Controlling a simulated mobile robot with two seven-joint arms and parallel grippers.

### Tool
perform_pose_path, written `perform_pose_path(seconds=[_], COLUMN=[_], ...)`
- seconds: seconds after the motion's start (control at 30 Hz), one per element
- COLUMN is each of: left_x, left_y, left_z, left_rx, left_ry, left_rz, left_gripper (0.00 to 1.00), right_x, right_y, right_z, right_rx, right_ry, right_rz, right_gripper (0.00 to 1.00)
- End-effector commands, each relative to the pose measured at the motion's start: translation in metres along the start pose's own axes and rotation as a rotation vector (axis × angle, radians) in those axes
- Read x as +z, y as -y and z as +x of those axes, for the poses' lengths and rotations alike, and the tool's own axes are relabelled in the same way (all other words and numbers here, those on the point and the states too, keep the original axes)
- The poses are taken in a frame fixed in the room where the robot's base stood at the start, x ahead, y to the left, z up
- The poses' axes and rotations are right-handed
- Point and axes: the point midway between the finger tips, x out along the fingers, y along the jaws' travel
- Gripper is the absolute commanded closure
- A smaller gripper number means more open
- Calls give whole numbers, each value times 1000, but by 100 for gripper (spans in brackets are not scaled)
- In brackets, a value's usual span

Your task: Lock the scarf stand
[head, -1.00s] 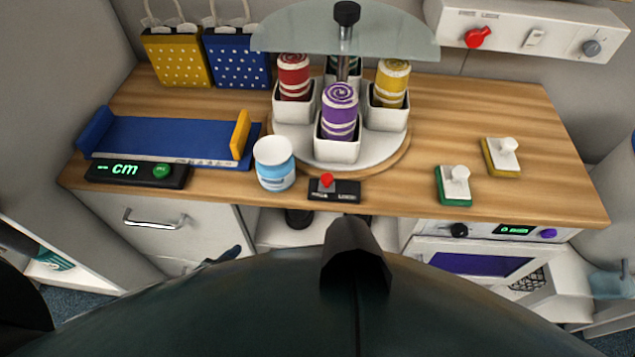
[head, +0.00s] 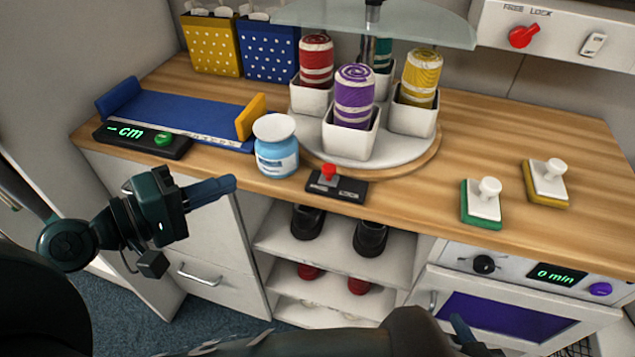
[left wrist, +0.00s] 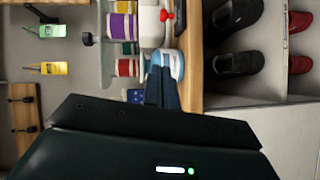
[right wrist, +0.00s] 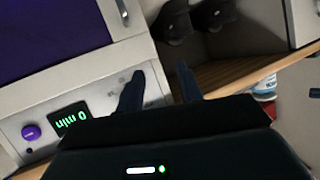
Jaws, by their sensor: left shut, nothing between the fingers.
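The scarf stand (head: 402,152) is a round white turntable with white cups holding rolled red, purple, yellow and teal scarves. In front of it on the counter is a black switch base (head: 350,188) with a red lever knob (head: 328,173); the knob also shows in the left wrist view (left wrist: 166,15). The lever's exact setting is hard to tell. My left gripper (head: 233,183) is shut and empty, left of the switch and apart from it, before the drawers. My right gripper (head: 462,322) is low before the oven; in the right wrist view (right wrist: 158,88) its fingers are apart and empty.
A white-lidded blue jar (head: 276,150) stands just left of the switch. A blue measuring board (head: 180,118) lies further left. Green (head: 482,205) and yellow (head: 546,182) stamp-like blocks sit right. Another red knob (head: 524,36), marked FREE and LOCK, is on the wall panel.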

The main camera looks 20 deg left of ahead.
Motion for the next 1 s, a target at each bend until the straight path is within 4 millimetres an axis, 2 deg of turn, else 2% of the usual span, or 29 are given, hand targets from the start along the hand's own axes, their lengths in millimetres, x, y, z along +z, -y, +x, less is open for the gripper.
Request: perform_pose_path(seconds=[0.57,0.77,1.0], left_x=[0,0,0], left_y=[-4,-8,-7], left_z=[5,24,57], left_rx=[10,12,14], left_ry=[7,8,5], left_rz=[-19,-17,-20], left_gripper=[100,100,100], right_x=[-3,-1,-3], right_y=[2,9,10], right_z=[-2,-3,7], right_rx=[-4,-18,-24], right_ry=[2,48,81], right_rz=[8,26,25], right_gripper=[64,64,64])
